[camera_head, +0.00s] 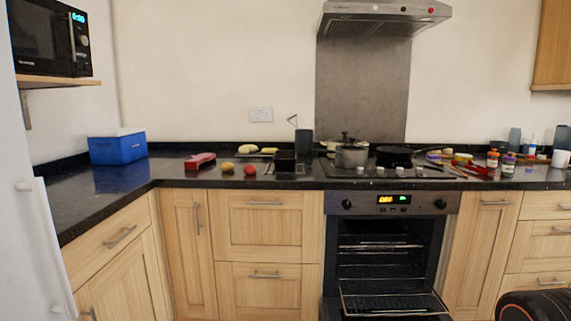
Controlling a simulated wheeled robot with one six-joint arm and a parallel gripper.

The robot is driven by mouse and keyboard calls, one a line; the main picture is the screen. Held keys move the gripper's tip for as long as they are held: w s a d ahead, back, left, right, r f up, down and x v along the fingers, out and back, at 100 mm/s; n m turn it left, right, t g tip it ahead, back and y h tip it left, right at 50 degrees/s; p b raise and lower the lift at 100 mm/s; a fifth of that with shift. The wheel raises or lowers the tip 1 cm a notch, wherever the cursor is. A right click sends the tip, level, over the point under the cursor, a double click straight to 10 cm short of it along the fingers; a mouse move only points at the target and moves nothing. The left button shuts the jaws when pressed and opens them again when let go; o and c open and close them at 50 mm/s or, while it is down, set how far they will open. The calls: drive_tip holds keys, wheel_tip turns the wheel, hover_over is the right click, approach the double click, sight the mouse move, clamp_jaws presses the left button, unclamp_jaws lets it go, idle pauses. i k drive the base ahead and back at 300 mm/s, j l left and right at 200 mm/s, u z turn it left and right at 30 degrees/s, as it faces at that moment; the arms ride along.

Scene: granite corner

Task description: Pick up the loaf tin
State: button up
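A small dark box-shaped tin (285,161), which looks like the loaf tin, stands on the black granite counter (125,180) near its front edge, left of the hob. Its dark colour blends with the counter, so its exact outline and inside are hard to tell. My gripper is not in view.
A red object (199,161), a red fruit (250,170) and a yellowish fruit (227,167) lie left of the tin. A dark upright container (304,142) stands behind it. Pots (352,156) are on the hob at right. The oven door (390,304) hangs open below.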

sight(285, 161)
drive_tip(key=i+j, duration=0.2)
drive_tip(key=j, duration=0.15)
drive_tip(key=i+j+z, duration=0.1)
drive_tip(key=i+j, duration=0.35)
drive_tip(key=j, duration=0.25)
drive_tip(key=i+j+z, duration=0.1)
drive_tip(key=j, duration=0.25)
drive_tip(key=i+j, duration=0.3)
